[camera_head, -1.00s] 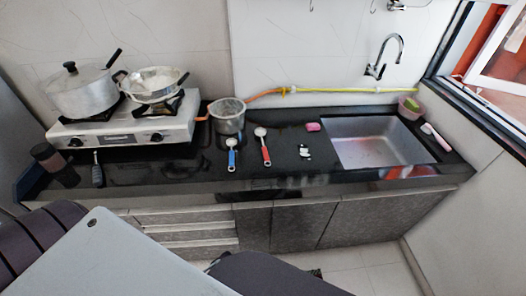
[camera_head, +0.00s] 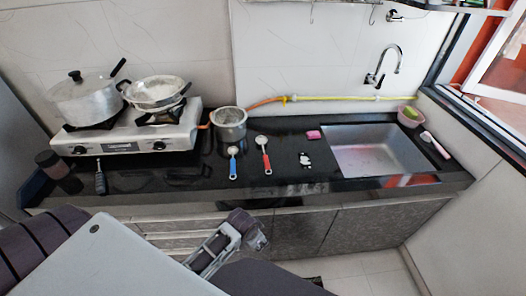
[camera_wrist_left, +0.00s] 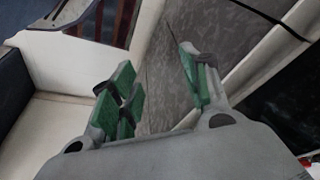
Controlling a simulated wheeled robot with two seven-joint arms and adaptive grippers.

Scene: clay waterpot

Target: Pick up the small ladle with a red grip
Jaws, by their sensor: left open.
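The small ladle with a red grip (camera_head: 266,156) lies on the black counter, its round bowl toward the wall and its red handle toward the front edge. A similar ladle with a blue grip (camera_head: 233,163) lies just left of it. My left gripper (camera_head: 257,238) is low in front of the cabinets, below the counter edge and well short of the ladle. In the left wrist view its green-padded fingers (camera_wrist_left: 163,92) are apart with nothing between them. The ladle cannot be made out in the wrist view. My right gripper is not in view.
A metal pot (camera_head: 229,125) stands behind the ladles. A gas stove (camera_head: 130,137) with two pots is at the left. A pink item (camera_head: 314,134) and a black-and-white item (camera_head: 305,160) lie to the right, before the sink (camera_head: 375,152).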

